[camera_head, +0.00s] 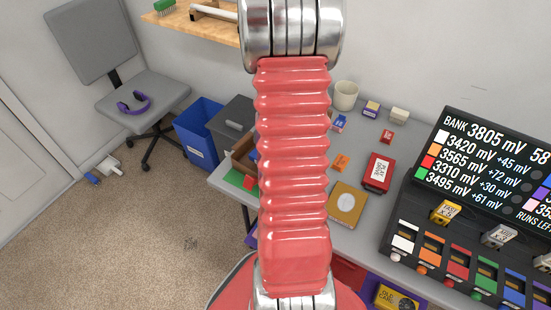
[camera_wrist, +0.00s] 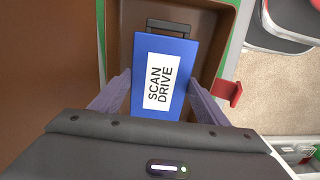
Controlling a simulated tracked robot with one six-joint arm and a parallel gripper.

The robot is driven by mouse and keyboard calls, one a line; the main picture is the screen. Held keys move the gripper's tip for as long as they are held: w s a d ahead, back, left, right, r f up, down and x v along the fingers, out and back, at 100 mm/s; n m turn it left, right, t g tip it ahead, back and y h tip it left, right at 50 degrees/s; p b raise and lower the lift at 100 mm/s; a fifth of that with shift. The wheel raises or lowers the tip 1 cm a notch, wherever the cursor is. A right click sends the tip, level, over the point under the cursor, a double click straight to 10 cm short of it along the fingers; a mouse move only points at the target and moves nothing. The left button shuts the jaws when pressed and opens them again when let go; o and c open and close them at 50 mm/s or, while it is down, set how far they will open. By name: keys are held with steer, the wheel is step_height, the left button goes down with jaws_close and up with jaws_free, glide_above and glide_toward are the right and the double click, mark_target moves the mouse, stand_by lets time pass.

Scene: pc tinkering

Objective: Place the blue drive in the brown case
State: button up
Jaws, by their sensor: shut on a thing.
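The blue drive (camera_wrist: 180,50), labelled SCAN DRIVE, shows in the wrist view between the two pale purple fingers of my gripper (camera_wrist: 158,98). My gripper is shut on it. The drive is over or inside the open brown case (camera_wrist: 206,14); I cannot tell whether it touches the case floor. A dark handle-like part shows at the drive's far end. In the head view the brown case (camera_head: 240,160) is at the table's left end, partly hidden by my red arm, which also hides my gripper.
A red latch-like tab (camera_wrist: 228,92) sticks out beside the case. A red drive (camera_head: 378,172), a yellow-brown box (camera_head: 346,205) and several small boxes lie on the grey table. A console with a screen (camera_head: 490,170) stands at right. A blue bin (camera_head: 197,130) is left of the table.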

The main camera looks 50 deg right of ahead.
steer(key=shift+f, duration=1.7)
steer(key=o, duration=1.4)
step_height(320, 180, up, 12)
steer(key=shift+r, duration=0.1)
